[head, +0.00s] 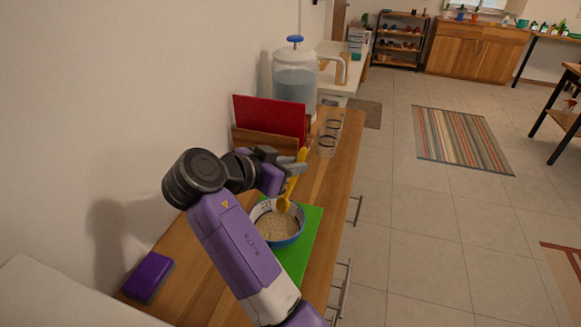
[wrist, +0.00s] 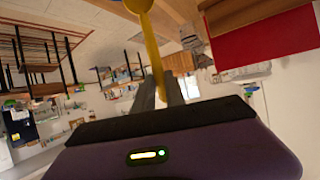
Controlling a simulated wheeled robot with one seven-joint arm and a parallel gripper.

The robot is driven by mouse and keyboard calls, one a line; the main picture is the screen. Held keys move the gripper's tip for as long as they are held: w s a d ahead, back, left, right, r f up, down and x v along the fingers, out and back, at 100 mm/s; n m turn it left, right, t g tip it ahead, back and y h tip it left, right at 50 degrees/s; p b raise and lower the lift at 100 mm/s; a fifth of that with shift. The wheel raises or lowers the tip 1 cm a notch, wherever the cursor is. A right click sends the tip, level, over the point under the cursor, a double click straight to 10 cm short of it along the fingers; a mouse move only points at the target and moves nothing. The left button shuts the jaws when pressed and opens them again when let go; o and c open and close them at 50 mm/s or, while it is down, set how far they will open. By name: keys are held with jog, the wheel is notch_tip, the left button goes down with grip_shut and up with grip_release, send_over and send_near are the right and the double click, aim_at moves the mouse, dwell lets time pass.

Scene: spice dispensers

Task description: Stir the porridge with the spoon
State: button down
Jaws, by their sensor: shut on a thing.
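The yellow spoon (head: 292,181) is held upright and slightly tilted by my gripper (head: 296,169), which is shut on its handle. The spoon's lower end is at the far rim of the blue-and-white bowl (head: 291,239); I cannot tell whether it touches the porridge. Pale porridge (head: 274,227) fills the bowl. The bowl stands on a green board (head: 309,225), partly behind my arm. In the wrist view the yellow spoon (wrist: 151,45) runs up from between the grey fingers (wrist: 160,95).
A red board in a wooden rack (head: 270,118) stands behind my gripper. Clear glasses (head: 328,140) and a water dispenser (head: 295,85) are farther back. A purple block (head: 149,277) lies at the near left. The wooden counter (head: 345,165) has a wall on its left.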

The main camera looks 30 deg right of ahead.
jog(key=shift+r, duration=0.1)
jog(key=shift+r+p, duration=1.65)
jog(key=shift+r, duration=0.8)
